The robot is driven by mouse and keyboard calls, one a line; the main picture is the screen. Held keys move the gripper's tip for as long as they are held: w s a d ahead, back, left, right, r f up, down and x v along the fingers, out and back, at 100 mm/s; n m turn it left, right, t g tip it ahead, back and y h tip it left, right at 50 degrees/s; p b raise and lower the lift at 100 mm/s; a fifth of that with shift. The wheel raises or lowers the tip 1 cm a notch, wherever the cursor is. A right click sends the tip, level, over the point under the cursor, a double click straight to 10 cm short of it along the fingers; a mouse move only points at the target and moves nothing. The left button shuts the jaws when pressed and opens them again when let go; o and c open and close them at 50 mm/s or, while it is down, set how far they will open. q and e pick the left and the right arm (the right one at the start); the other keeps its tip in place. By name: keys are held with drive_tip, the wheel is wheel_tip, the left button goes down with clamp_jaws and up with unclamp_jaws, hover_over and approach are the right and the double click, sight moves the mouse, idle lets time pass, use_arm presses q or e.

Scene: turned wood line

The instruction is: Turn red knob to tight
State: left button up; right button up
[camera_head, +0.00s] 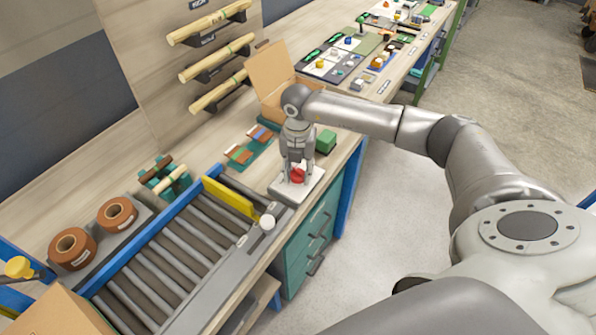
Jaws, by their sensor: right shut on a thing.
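The red knob (297,175) sits on a pale flat plate (312,187) near the front edge of the workbench. My right gripper (296,179) points down over the plate, with its fingers shut around the red knob. The fingers hide part of the knob, and I cannot read any tight mark on the plate. My left gripper is not in view.
A roller conveyor (190,240) with a yellow bar (229,198) and a white knob (267,222) lies left of the plate. A green block (325,141) and an open cardboard box (268,75) stand behind. Brown rolls (73,248) are at far left.

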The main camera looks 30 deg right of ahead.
sight(298, 171)
drive_tip(key=m, duration=0.4)
drive_tip(key=shift+w+d+r+m, duration=0.1)
drive_tip(key=shift+m, duration=0.3)
idle(0.4)
drive_tip(key=o, duration=1)
drive_tip(key=shift+o, duration=0.2)
wheel_tip(298, 171, up, 12)
